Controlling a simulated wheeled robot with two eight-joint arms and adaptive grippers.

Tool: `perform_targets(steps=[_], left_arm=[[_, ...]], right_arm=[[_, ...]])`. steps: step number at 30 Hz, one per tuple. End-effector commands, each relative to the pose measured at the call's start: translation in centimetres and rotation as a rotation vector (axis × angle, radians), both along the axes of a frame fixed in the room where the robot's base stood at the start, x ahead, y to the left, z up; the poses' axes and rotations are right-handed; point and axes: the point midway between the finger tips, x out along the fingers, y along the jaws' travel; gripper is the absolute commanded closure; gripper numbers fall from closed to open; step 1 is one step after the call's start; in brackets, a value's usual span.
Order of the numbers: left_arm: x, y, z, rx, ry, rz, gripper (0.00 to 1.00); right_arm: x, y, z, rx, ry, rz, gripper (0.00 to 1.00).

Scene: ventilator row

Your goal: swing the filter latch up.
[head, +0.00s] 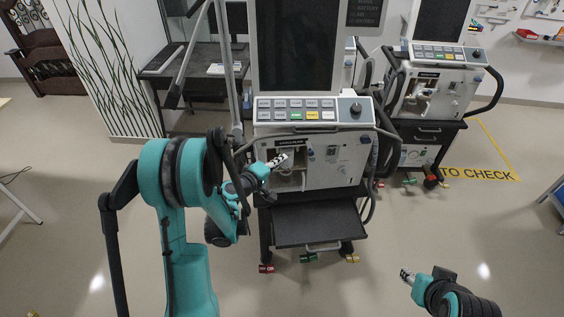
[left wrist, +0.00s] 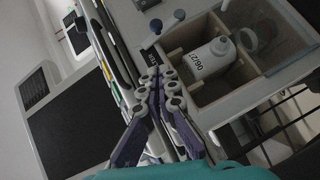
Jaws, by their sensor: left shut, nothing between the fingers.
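The middle ventilator (head: 325,170) has a pale front panel with an open compartment on its left. In the left wrist view, turned on its side, the compartment (left wrist: 257,75) holds a white bottle-like canister (left wrist: 212,58) with printed marks. I cannot tell which part is the filter latch. My left gripper (head: 280,160) is in front of the compartment; in the left wrist view its fingertips (left wrist: 158,76) are together, empty, beside the compartment's edge. My right gripper (head: 406,275) is low at the right, away from the ventilator; its jaw state is unclear.
A button panel (head: 310,111) and dark screen (head: 294,45) are above the compartment. A black shelf (head: 318,224) juts out below. A second ventilator (head: 436,95) stands behind at the right. Dark hoses curve along the middle machine's right side. The floor in front is clear.

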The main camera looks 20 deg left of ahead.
Motion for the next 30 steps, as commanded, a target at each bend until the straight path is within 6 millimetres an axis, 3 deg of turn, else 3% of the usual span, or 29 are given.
perform_targets(steps=[9, 18, 30], left_arm=[[6.5, -1.9, -1.9, 0.001, 0.000, -0.003, 1.00], [8.0, -4.8, -2.9, 0.001, 0.001, -0.002, 1.00], [8.1, -5.1, -2.8, 0.002, 0.001, -0.001, 1.00]], right_arm=[[0.0, 0.0, -2.1, 0.000, 0.000, 0.000, 0.60], [0.0, 0.0, -3.4, 0.000, 0.000, 0.000, 0.60], [0.0, 0.0, -3.4, 0.000, 0.000, 0.000, 0.60]])
